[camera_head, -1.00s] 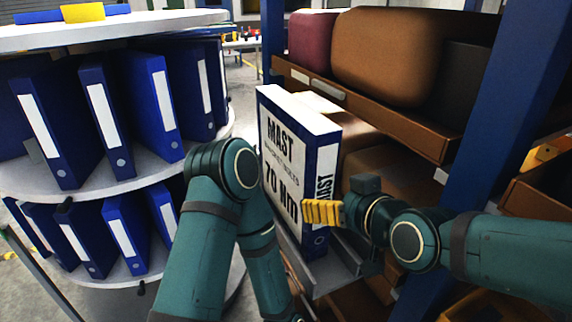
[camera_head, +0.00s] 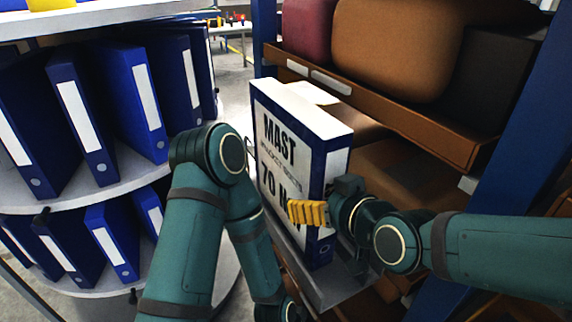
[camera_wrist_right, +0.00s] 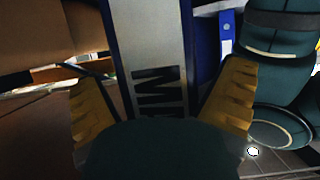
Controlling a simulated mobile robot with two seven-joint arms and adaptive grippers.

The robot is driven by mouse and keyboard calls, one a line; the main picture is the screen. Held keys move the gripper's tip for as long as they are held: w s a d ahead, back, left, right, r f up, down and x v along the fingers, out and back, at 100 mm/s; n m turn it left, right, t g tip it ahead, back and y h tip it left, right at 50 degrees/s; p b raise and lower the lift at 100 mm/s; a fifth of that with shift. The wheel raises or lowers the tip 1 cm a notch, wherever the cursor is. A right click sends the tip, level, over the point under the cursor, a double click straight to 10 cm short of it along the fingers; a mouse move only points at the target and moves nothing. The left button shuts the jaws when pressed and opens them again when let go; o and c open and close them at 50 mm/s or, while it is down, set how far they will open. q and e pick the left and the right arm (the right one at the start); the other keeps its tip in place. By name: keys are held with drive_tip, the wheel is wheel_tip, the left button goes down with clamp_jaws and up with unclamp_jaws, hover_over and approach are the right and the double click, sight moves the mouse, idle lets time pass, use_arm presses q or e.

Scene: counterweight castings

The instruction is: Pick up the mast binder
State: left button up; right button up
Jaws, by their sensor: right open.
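The mast binder (camera_head: 290,150) stands upright on a grey ledge (camera_head: 345,290) in the middle of the head view. Its large white face reads MAST and 70, and its narrow blue-and-white spine faces my right arm. My right gripper (camera_head: 308,213) is open at the spine, with one yellow finger across the lower part of the lettered face. The other finger is hidden there.
A round rack with several blue binders (camera_head: 130,95) on two tiers stands at the left. A shelf with a brown tray (camera_head: 400,125) holding brown and red rounded blocks is behind at the right. A blue post (camera_head: 525,130) rises beside it.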

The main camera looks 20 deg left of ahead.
drive_tip(key=shift+w+a, duration=0.1)
drive_tip(key=shift+s, duration=0.2)
drive_tip(key=c, duration=0.4)
drive_tip(key=shift+w, duration=0.1)
drive_tip(key=c, duration=1)
drive_tip(key=shift+o, duration=0.2)
drive_tip(key=shift+r, duration=0.25)
